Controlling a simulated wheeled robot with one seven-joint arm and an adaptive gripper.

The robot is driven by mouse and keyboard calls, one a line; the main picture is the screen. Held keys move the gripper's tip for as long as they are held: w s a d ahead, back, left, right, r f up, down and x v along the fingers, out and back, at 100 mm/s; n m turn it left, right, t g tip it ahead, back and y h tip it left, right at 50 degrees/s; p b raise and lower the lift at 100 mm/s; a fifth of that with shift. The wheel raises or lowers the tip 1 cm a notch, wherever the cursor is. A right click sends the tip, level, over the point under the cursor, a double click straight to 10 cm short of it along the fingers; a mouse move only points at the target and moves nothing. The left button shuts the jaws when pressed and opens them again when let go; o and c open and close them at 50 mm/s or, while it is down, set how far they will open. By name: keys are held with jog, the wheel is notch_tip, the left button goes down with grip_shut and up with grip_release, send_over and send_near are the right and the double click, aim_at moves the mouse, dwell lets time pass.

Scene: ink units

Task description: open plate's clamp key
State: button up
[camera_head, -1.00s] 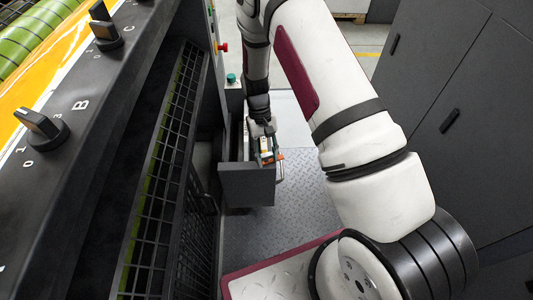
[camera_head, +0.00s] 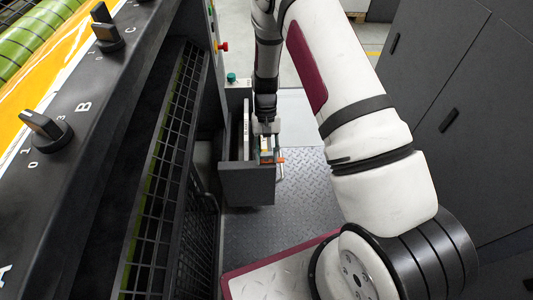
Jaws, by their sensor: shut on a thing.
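My gripper (camera_head: 266,129) is small and dark in the head view. It points down into an open grey drawer (camera_head: 246,186) beside the machine. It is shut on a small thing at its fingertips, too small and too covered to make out. Just below the fingertips is a small block with a white and orange label (camera_head: 267,147). An orange part (camera_head: 281,159) shows at the drawer's right side, by a thin grey handle (camera_head: 282,171). I cannot tell the plate's clamp key for certain from the other small items.
A pale flat item (camera_head: 246,136) stands along the drawer's left inside. The machine's dark panel with rotary knobs (camera_head: 46,130) fills the left. A green button (camera_head: 231,78) and a red button (camera_head: 223,47) sit above the drawer. Grey cabinets (camera_head: 470,110) stand at right. Metal tread floor (camera_head: 300,205) is clear.

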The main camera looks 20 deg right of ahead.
jog(key=o, duration=1.2)
jog(key=shift+c, duration=0.2)
jog(key=v, duration=1.2)
